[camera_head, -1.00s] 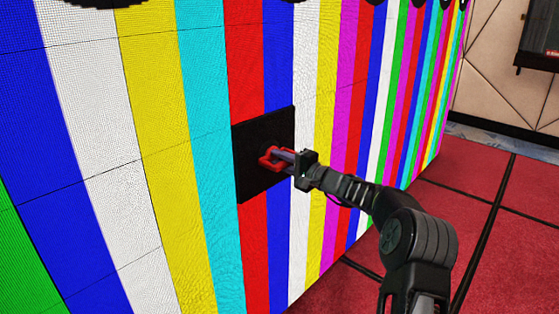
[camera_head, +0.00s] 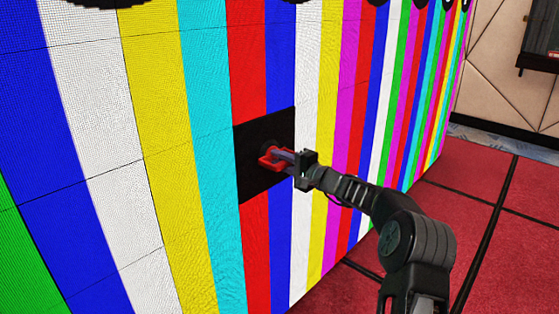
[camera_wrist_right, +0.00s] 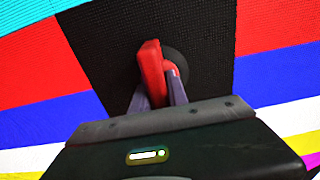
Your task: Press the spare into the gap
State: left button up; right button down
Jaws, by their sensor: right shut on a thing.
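The spare is a dark square panel (camera_head: 262,180) with a red handle (camera_head: 272,160) on a round black base. In the head view it sits at the gap in the striped video wall (camera_head: 205,200), over the red and blue stripes, and covers the gap. Its edges look about level with the wall, though exact depth is hard to tell. My right gripper (camera_head: 287,156) is shut on the red handle. The right wrist view shows the grey-purple fingers around the handle (camera_wrist_right: 150,75) and the dark panel (camera_wrist_right: 105,50) behind it. My left gripper is out of view.
The lit wall runs on both sides of the panel, with thin seams between its tiles. Red floor (camera_head: 490,220) with dark seams lies open at the right. A beige panelled wall (camera_head: 495,60) and a dark screen (camera_head: 540,45) stand at the back right.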

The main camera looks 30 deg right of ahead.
jog(key=shift+w+a+r, duration=0.1)
jog(key=shift+w+r, duration=0.1)
jog(key=shift+w, duration=0.05)
dwell(0.5)
jog(key=shift+r, duration=0.15)
dwell(1.3)
jog(key=shift+d+r+n+y+p, duration=0.25)
jog(key=shift+n+y+p, duration=0.25)
jog(key=shift+y+p, duration=0.5)
jog(key=shift+s+d+f, duration=0.1)
jog(key=shift+f, duration=0.1)
jog(key=shift+s+d+f+b, duration=0.1)
jog(key=shift+s+f+b, duration=0.05)
jog(key=shift+s+b, duration=0.3)
jog(key=shift+s+d+f+b, duration=0.1)
jog(key=shift+s+b, duration=0.25)
jog(key=shift+s, duration=0.1)
dwell(0.5)
